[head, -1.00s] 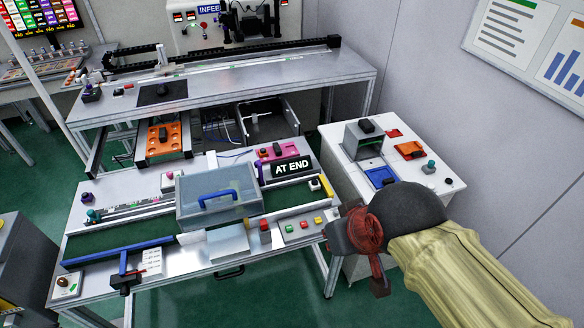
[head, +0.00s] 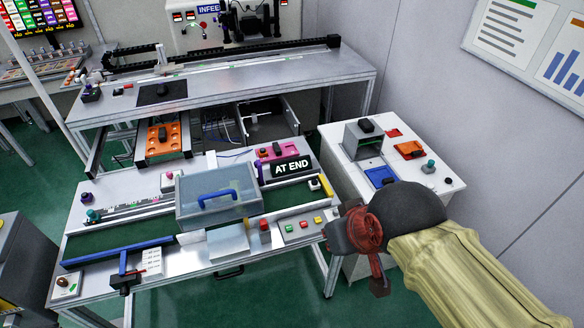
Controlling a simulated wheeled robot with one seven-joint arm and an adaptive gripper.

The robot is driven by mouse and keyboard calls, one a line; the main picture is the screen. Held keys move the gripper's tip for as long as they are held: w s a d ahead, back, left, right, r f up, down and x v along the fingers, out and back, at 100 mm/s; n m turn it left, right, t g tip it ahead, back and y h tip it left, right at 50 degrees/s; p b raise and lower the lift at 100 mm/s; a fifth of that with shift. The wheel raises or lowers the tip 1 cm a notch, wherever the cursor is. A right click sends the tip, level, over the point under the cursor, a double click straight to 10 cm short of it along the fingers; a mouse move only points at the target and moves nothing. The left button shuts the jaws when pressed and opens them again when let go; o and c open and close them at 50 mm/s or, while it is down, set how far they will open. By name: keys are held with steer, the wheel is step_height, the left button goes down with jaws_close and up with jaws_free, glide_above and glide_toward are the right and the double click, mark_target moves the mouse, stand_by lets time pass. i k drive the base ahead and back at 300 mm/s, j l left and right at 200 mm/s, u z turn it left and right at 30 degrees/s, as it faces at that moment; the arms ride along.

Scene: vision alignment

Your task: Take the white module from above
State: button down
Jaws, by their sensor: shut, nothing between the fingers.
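A small white block (head: 314,185), which may be the white module, sits at the right end of the green conveyor belt (head: 285,198), by the AT END sign (head: 291,168). It is too small to identify surely. My gripper (head: 358,244) is at the lower right of the head view, in front of the table's right end and apart from the block. It is shut and empty. My wrist partly hides its fingers.
A clear-sided box with a blue handle (head: 217,198) covers the belt's middle. A button panel (head: 302,228) lies at the front right edge. A white side table (head: 435,178) with a grey housing (head: 364,141) stands to the right.

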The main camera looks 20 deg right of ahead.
mark_target(314, 185)
steer(key=i+l+u, duration=0.2)
steer(key=i+l, duration=0.2)
steer(key=i+l+u, duration=0.2)
steer(key=i+l, duration=0.2)
steer(key=l, duration=0.15)
